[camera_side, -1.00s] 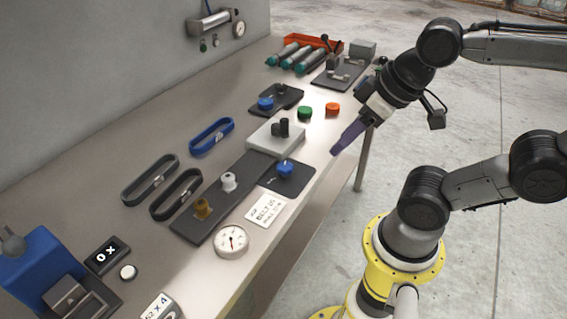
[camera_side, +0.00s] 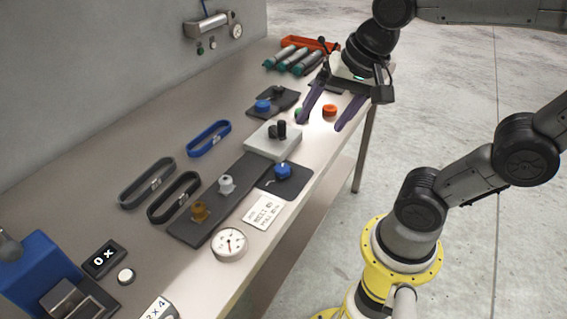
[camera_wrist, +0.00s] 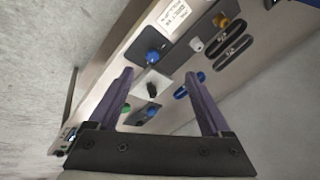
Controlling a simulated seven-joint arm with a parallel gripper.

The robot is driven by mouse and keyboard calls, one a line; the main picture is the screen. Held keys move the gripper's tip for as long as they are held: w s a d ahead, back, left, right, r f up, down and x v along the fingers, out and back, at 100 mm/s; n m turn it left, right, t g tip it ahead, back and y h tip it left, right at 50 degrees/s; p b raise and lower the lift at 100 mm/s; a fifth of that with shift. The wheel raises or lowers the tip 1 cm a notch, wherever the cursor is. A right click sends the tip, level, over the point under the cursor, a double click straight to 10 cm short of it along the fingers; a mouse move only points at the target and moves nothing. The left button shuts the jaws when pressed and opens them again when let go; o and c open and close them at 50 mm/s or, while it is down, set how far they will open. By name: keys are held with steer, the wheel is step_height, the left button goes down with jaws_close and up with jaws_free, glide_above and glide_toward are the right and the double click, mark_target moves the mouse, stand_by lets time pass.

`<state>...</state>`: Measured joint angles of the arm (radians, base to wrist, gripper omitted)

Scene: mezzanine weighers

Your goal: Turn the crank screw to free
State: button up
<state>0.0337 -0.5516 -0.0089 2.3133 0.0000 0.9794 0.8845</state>
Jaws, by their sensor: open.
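The likely crank screw is a pale block (camera_side: 262,146) with a dark upright crank handle (camera_side: 281,131) on top, at the bench's middle. The block also shows in the wrist view (camera_wrist: 141,85), between my fingers in the picture. A dark plate runs from it toward the front, bearing a light grey post (camera_side: 227,184) and a brass post (camera_side: 200,210). My gripper (camera_side: 320,123) is open and empty, its purple fingers pointing down over the bench's right edge, behind and right of the block. It touches nothing that I can see. The wrist view shows both fingers (camera_wrist: 162,74) wide apart.
A blue knob on a dark pad (camera_side: 283,171) stands right of the block. A red button (camera_side: 330,110) and partly hidden green button are near my fingers. Belts (camera_side: 209,138) lie left. A gauge (camera_side: 229,244) and label card (camera_side: 264,213) lie in front.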

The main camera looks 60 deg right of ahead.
steer(key=w+d+f+m+g, duration=0.1)
steer(key=w+d+m+g, duration=0.15)
steer(key=w+m, duration=0.45)
steer(key=m+g, duration=0.2)
glide_above(284, 167)
step_height(284, 167, down, 8)
step_height(284, 167, down, 13)
steer(key=shift+r, duration=0.2)
jaws_close()
